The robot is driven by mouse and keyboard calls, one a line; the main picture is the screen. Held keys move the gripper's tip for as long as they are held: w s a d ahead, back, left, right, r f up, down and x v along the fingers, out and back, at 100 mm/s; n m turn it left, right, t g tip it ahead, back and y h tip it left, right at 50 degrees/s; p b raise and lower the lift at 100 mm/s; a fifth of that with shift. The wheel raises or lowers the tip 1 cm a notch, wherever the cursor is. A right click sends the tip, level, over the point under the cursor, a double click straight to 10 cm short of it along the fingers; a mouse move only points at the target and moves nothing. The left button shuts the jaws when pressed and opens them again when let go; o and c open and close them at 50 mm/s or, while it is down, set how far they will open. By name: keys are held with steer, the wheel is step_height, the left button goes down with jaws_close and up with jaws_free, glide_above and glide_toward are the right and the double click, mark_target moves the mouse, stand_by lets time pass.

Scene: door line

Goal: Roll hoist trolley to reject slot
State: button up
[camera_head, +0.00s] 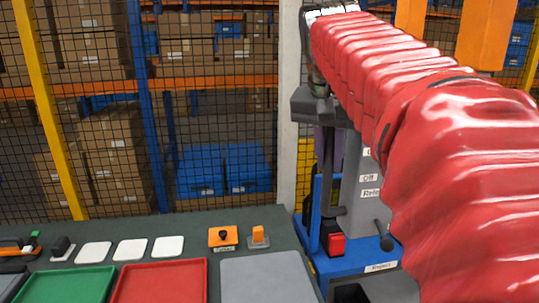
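My arm, in a red ribbed sleeve, crosses the right half of the view. At its far end my gripper (318,88) points down beside the grey post; its fingers are too small and dark to tell open from shut. A dark grey block (316,106) shows just below it; I cannot tell whether they touch. A label reading "Reject" (380,267) is on the blue base (345,261), with a dark opening (350,292) in front. I cannot pick out the hoist trolley with certainty; my arm hides much of this area.
A grey panel (369,205) carries labels, one reading "Off". A red block (336,244) sits on the blue base. The dark table holds a green tray (72,284), a red tray (160,281), a grey plate (266,277) and an orange button box (222,237). A mesh fence stands behind.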

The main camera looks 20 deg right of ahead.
jaws_close()
steer(key=w+a, duration=0.2)
steer(key=a, duration=0.7)
steer(key=shift+w+a, duration=0.2)
steer(key=shift+a, duration=0.05)
stand_by(0.4)
steer(key=shift+o, duration=1.1)
jaws_free()
steer(key=shift+a, duration=0.15)
steer(key=o, duration=0.3)
steer(key=shift+o, duration=0.2)
steer(key=shift+r, duration=0.1)
